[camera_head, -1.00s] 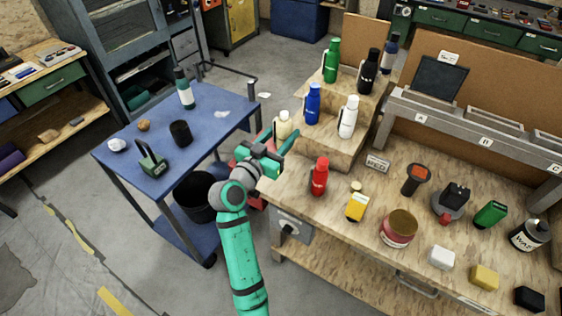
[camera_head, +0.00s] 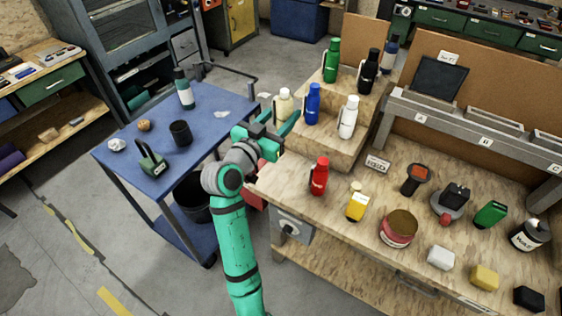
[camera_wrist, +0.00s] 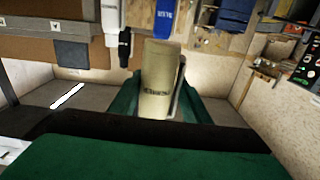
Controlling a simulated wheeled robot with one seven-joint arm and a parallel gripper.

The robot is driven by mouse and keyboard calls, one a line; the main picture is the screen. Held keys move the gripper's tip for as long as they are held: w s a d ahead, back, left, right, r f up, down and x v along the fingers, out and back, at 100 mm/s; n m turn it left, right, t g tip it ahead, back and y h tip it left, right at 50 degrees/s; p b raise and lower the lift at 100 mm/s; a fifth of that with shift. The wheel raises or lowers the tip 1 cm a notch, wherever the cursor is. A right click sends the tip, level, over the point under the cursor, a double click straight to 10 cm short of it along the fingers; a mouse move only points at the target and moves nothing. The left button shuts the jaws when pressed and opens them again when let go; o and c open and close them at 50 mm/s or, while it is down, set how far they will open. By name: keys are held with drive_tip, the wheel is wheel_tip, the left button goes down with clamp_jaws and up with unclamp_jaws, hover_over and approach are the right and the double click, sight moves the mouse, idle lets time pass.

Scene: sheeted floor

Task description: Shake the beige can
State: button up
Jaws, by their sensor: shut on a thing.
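The beige can (camera_head: 284,104) is a pale bottle-like container with a rounded top. It stands upright between the fingers of my gripper (camera_head: 285,122), at the left end of the wooden stepped stand. In the wrist view the beige can (camera_wrist: 159,80) fills the space between the two green fingers (camera_wrist: 160,105), with dark lettering on its side. My gripper is shut on it. The can's lower part is hidden by the fingers in the head view.
A blue bottle (camera_head: 312,104) and a white bottle (camera_head: 348,117) stand close to the right on the stepped stand (camera_head: 318,145). A red bottle (camera_head: 319,177) stands on the workbench in front. A blue table (camera_head: 215,135) is to the left.

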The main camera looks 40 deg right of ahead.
wheel_tip(320, 180, down, 7)
idle(1.8)
